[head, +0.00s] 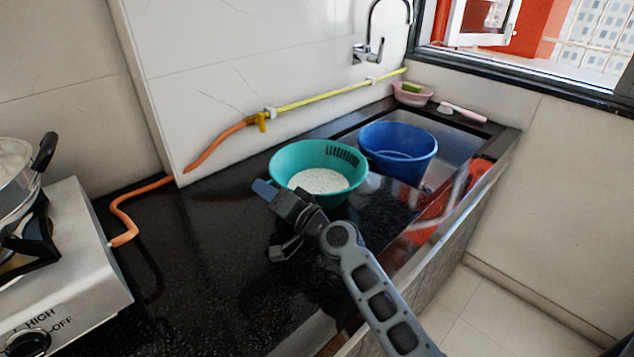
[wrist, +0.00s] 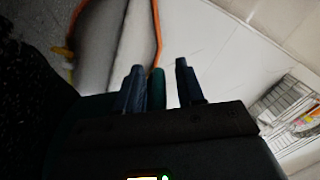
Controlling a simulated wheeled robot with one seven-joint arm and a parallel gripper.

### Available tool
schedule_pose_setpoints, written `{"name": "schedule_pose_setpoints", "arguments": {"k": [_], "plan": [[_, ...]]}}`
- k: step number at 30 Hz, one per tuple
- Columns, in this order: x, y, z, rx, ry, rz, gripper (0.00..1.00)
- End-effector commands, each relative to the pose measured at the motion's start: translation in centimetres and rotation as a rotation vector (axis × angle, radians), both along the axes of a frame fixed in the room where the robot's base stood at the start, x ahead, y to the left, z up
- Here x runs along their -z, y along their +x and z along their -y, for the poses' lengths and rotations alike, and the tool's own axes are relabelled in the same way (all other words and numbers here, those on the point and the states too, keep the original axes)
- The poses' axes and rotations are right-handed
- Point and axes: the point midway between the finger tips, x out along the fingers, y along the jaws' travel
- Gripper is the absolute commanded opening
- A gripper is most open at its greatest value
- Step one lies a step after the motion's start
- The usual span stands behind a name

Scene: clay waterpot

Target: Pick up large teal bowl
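The large teal bowl (head: 300,156) stands upright on the black counter, with white grains in it and slots in its right wall. My gripper (head: 268,190) is at the bowl's near left rim in the head view, partly covering that side. In the wrist view, a narrow teal strip of the bowl (wrist: 157,90) shows between the two fingers of my gripper (wrist: 159,66). The fingers are apart. The strip is close to the left finger, with a clear gap to the right one. Contact with the rim cannot be told.
A blue tub (head: 405,150) stands in the sink just right of the bowl. An orange hose (head: 122,215) and a stove (head: 75,265) are at left. A pink bowl (head: 412,95) sits in the back corner.

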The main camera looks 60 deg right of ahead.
Motion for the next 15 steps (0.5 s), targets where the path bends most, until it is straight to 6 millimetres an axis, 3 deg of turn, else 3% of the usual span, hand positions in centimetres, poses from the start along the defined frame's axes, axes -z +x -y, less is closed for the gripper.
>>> {"name": "schedule_pose_setpoints", "arguments": {"k": [11,15], "plan": [[0.0,-0.02,-0.02,0.0,0.0,0.0,0.01],[0.0,-0.02,-0.02,0.0,0.0,0.0,0.0]]}}
